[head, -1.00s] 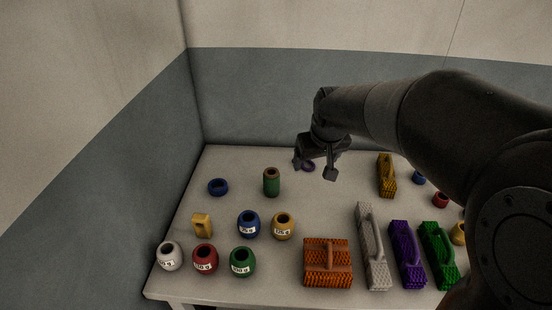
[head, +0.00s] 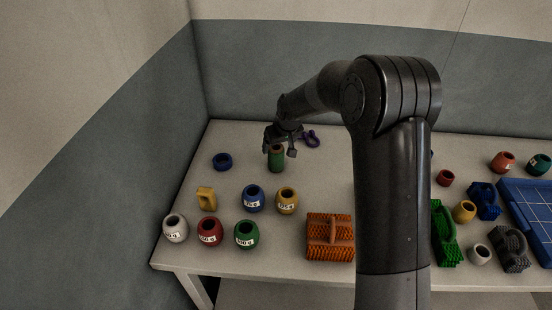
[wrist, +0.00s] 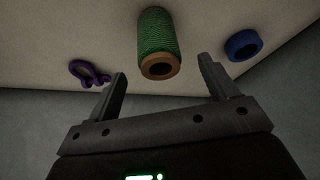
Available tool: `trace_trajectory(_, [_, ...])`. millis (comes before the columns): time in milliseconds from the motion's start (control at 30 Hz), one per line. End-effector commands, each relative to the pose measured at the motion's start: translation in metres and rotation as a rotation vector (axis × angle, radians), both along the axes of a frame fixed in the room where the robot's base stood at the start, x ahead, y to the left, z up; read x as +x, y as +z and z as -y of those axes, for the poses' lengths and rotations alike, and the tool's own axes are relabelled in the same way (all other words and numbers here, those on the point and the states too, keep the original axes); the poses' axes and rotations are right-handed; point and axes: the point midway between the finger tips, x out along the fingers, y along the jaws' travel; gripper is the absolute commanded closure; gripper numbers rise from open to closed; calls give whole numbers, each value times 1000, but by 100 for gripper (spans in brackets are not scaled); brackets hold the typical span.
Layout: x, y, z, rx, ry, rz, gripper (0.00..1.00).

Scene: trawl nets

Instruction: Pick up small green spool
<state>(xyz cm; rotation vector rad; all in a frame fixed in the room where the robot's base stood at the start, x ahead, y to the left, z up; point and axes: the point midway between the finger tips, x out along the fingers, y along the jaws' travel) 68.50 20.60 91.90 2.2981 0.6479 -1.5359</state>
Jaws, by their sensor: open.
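The small green spool (head: 276,160) stands upright near the back left of the table, with green winding and a brown rim. In the wrist view the spool (wrist: 157,42) lies ahead of my gripper (wrist: 162,84), roughly between the lines of its two fingers and beyond their tips. My gripper (head: 280,150) is open and empty. In the head view it hovers at the spool's top and partly covers it. I cannot tell from the head view whether they touch; in the wrist view they look apart.
A blue ring (head: 222,161) lies left of the spool, and a purple piece (head: 311,138) lies behind right. Several labelled pots, such as the blue one (head: 253,198), stand in front. An orange brush (head: 330,236) is front centre. A blue tray (head: 530,215) is at the right.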

Motion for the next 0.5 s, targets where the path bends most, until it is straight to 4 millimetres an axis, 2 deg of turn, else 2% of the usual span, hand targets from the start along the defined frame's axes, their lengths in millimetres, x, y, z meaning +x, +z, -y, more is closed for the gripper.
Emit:
trace_trajectory(100, [5, -14, -3, 0, -1, -2, 21])
trace_trajectory(333, [11, -29, -6, 0, -1, -1, 21])
trace_trajectory(500, [22, -50, -12, -1, -1, -2, 21])
